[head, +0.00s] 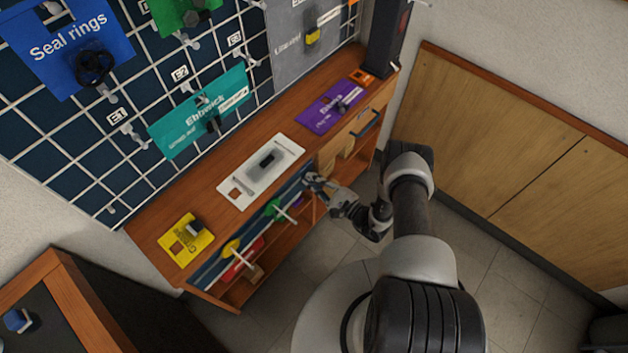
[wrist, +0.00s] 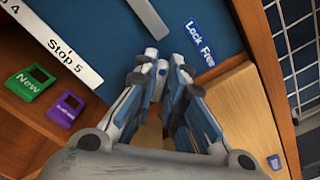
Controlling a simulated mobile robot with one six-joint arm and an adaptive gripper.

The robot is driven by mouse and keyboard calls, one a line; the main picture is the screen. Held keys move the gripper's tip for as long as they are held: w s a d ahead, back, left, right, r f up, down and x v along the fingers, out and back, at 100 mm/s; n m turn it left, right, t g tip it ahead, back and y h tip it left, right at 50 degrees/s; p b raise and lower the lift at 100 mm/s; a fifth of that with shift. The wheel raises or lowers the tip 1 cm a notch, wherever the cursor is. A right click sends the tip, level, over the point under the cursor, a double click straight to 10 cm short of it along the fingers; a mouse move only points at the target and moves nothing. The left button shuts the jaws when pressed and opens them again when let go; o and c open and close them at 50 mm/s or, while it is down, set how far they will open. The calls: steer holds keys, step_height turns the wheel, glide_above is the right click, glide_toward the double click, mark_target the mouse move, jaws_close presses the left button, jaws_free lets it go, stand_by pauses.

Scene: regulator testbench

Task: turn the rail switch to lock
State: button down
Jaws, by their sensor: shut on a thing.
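My gripper (wrist: 162,72) reaches to the blue panel (wrist: 110,45) on the front of the bench. Its fingertips are shut on a small pale piece, the rail switch (wrist: 162,66), of which only a little shows between them. A blue label reading Lock Free (wrist: 200,44) sits just right of the fingertips in the wrist view. Which way the switch is turned cannot be told. In the head view my gripper (head: 314,183) is at the bench front, and the switch is too small and covered to make out there.
A grey bar (wrist: 150,18) and a white strip marked Stop 5 (wrist: 62,48) lie on the panel. Green (wrist: 29,82) and purple (wrist: 66,108) tags are at left. In the head view, green (head: 275,208) and yellow (head: 231,248) pieces jut from the bench front.

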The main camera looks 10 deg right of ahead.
steer(key=shift+n, duration=0.5)
steer(key=c, duration=1.9)
jaws_free()
steer(key=shift+c, duration=0.2)
steer(key=v, duration=1.2)
